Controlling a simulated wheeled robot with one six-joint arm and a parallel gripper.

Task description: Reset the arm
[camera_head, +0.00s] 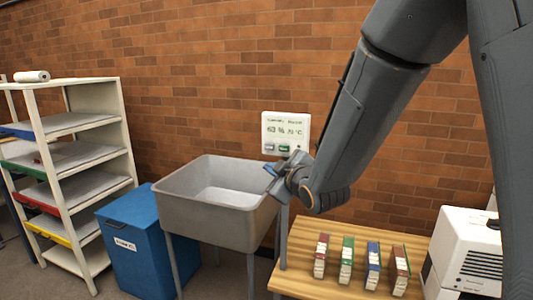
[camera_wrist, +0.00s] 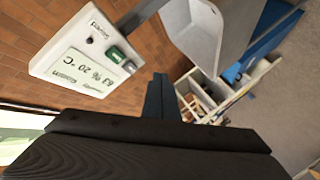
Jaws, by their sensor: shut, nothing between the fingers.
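My arm reaches down from the upper right in the head view. My gripper (camera_head: 271,170) is at its end, in front of the sink's right rim and just below the wall display. In the wrist view my gripper (camera_wrist: 159,88) shows as two dark blue fingers close together, with nothing between them. The white wall display (camera_head: 285,132) has a small green button and readings on its screen. The display also shows large and tilted in the wrist view (camera_wrist: 92,62), to the left of the fingers. I cannot tell the exact gap between my gripper and the display.
A grey sink (camera_head: 180,205) stands in the middle, beside a blue bin (camera_head: 135,262). A white shelf (camera_head: 62,190) with coloured edges is at left. A wooden table (camera_head: 300,245) holds several box-like stacks, with a white machine (camera_head: 462,250) at its right. A brick wall (camera_head: 200,80) closes the back.

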